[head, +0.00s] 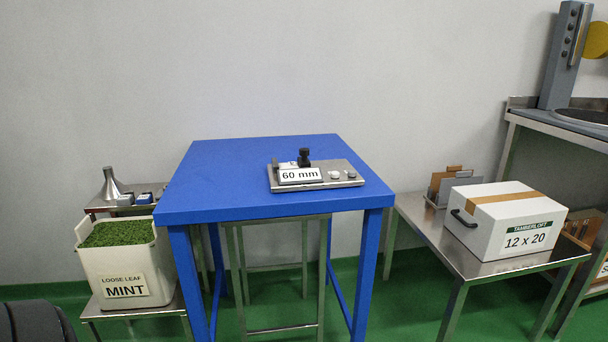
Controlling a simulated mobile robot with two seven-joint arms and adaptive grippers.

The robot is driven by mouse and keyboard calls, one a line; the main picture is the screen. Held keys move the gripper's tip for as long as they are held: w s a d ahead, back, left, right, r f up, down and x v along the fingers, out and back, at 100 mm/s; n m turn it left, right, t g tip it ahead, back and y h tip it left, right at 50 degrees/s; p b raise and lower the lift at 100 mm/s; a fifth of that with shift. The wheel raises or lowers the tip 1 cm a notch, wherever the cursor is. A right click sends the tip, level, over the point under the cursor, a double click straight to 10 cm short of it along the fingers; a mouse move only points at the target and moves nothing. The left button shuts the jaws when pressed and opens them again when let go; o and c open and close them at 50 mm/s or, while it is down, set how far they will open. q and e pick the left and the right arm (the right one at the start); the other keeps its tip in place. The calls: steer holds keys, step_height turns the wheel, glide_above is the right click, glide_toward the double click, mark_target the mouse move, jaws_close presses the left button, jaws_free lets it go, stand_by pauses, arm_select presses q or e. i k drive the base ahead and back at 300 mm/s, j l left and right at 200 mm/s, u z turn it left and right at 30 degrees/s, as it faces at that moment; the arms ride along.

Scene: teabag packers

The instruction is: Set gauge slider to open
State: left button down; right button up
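The gauge (345,182) is a flat metal plate on the right half of the blue table (225,178). A white label reading "60 mm" (300,175) stands at its front left. A black slider knob (304,157) rises behind the label, near the plate's back edge. Two small round buttons or screws sit on the plate's right part. A smaller label behind the "60 mm" one is mostly hidden. I cannot read the slider's setting. Neither of my grippers shows in the head view.
A bin of loose leaf mint (124,275) stands left of the table, with a metal funnel (111,184) behind it. A white carton marked "12 x 20" (507,223) sits on a steel table at the right. The blue table's left half is clear.

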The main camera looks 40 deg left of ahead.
mark_target(303, 162)
steer(key=u, duration=1.3)
